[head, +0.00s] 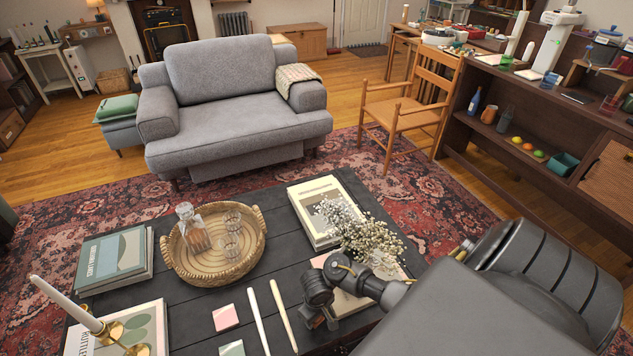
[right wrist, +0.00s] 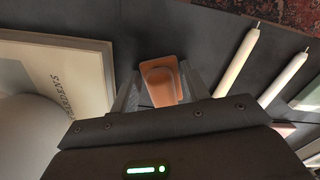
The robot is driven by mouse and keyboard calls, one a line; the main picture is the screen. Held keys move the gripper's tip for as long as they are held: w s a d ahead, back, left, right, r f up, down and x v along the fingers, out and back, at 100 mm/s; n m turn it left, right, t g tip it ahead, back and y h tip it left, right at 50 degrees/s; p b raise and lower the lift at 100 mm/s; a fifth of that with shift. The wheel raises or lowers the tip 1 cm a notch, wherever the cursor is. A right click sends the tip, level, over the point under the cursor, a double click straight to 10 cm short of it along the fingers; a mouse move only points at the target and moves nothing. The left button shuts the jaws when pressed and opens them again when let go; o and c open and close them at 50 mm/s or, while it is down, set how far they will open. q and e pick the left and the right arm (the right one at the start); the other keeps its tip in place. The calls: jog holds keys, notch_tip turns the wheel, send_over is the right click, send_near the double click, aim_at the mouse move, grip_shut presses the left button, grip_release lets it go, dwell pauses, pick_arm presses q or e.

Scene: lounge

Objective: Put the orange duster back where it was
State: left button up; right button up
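The orange duster (right wrist: 162,82) is a small orange-brown block between the two fingers of my right gripper (right wrist: 160,88) in the right wrist view. I cannot tell whether the duster touches the table. My left gripper is not in view.
A cream candle (head: 284,315) and a white candle (head: 258,320) lie left of the gripper. Nearby are coasters (head: 225,317), a wicker tray (head: 215,268) with a decanter, a candlestick (head: 103,330), books (head: 115,262) and white flowers (head: 360,235). Bare tabletop shows between them.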

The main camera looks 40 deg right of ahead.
jog(key=o, duration=0.3)
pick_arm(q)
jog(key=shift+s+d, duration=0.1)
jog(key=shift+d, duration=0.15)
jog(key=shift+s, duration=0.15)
pick_arm(e)
jog(key=shift+r, duration=0.1)
pick_arm(q)
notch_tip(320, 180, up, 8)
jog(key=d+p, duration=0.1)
jog(key=p, duration=0.7)
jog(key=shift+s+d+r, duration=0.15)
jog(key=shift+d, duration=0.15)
pick_arm(e)
notch_tip(320, 180, up, 12)
